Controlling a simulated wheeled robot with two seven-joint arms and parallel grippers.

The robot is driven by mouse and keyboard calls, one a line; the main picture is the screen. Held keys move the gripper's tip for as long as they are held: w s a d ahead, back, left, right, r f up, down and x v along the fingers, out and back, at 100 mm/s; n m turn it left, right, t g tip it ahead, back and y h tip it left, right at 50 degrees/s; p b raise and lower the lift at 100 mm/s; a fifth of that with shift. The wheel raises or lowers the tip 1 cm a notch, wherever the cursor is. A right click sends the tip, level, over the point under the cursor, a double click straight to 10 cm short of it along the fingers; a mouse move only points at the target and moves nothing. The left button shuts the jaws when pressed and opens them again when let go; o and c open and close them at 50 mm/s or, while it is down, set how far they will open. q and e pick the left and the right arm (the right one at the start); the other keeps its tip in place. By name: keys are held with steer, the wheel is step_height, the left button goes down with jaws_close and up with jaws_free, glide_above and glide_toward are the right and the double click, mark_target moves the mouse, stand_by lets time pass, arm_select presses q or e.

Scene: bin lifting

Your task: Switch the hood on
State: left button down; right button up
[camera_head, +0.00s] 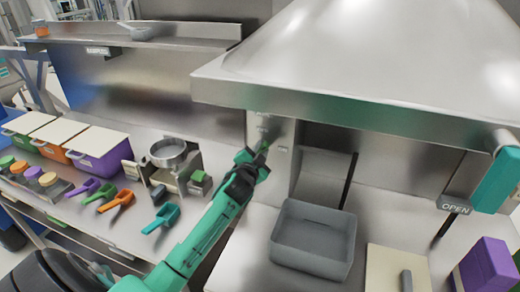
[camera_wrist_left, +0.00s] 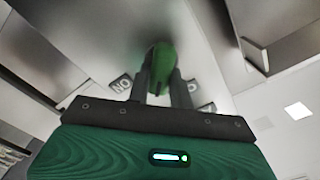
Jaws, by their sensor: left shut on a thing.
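The hood (camera_head: 380,50) is a large pale metal canopy with a steel rim. Below its left end is a steel panel (camera_head: 284,176) with small labels and a green knob (camera_head: 265,146). My left gripper (camera_head: 260,152) is at this panel, its fingers shut on the knob. In the left wrist view the green knob (camera_wrist_left: 160,65) stands between the two dark fingers (camera_wrist_left: 163,92), its long side nearly along them. An ON label (camera_wrist_left: 122,84), upside down there, lies left of the knob. Other labels to the right are partly hidden by a finger. My right gripper is not in view.
A grey bin (camera_head: 315,233) stands on the counter under the hood, right of my left arm. A teal handle (camera_head: 495,180) by an OPEN label is at the right. Lidded bins (camera_head: 97,150), coloured scoops (camera_head: 162,218) and a steel device (camera_head: 170,160) fill the left counter.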

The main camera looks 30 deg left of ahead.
arm_select(q)
steer(key=m+p, duration=0.1)
steer(key=m, duration=0.3)
steer(key=shift+d+f+m, duration=0.1)
steer(key=shift+m, duration=0.2)
steer(key=m, duration=0.3)
steer(key=shift+f+m+p, duration=0.2)
steer(key=shift+m+p, duration=0.1)
steer(key=shift+m, duration=0.1)
steer(key=shift+d+m, duration=0.1)
steer(key=shift+m, duration=0.2)
steer(key=shift+f, duration=0.1)
steer(key=c, duration=1.2)
jaws_free()
steer(key=shift+c, duration=0.2)
